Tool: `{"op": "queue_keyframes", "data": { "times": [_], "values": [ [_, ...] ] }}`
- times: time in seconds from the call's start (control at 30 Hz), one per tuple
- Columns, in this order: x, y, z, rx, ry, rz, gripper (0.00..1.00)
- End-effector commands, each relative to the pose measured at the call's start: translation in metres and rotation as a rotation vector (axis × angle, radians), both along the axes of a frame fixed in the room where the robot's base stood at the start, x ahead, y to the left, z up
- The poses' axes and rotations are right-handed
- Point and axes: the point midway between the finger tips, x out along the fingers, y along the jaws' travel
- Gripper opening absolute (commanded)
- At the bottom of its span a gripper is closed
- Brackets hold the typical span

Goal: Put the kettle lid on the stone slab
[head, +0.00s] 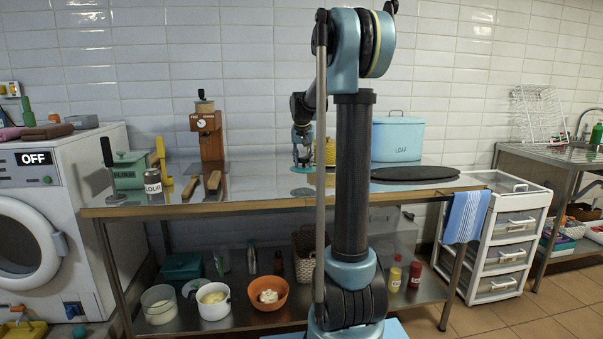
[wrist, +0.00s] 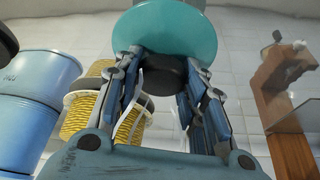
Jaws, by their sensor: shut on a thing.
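The kettle lid (wrist: 170,25) is a teal disc with a black knob (wrist: 165,75). In the wrist view my gripper (wrist: 168,85) is shut on the knob, with a finger on each side. In the head view my gripper (head: 302,158) is over the middle of the metal table, left of my arm's column; the lid is small there. The stone slab (head: 415,174) is a dark, flat oval on the table's right part, in front of the blue loaf bin. The lid is to the left of the slab and apart from it.
The blue loaf bin (head: 398,137) stands behind the slab. Yellow spools (wrist: 82,115) are near my gripper. The wooden grinder (head: 207,135), a green box (head: 129,172) and a jar (head: 152,181) stand on the left. The table's front middle is mostly clear.

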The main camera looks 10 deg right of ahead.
Motion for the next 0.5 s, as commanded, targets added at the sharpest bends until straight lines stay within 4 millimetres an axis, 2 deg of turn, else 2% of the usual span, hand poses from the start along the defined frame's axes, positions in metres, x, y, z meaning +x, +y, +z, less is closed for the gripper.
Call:
{"op": "queue_keyframes", "data": {
  "times": [0.17,0.4,0.5],
  "values": [
    [0.000,0.000,-0.012,0.000,0.000,0.000,0.13],
    [0.000,0.000,-0.042,0.000,0.000,0.001,0.13],
    [0.000,0.000,-0.043,0.000,0.000,0.001,0.13]
  ]
}}
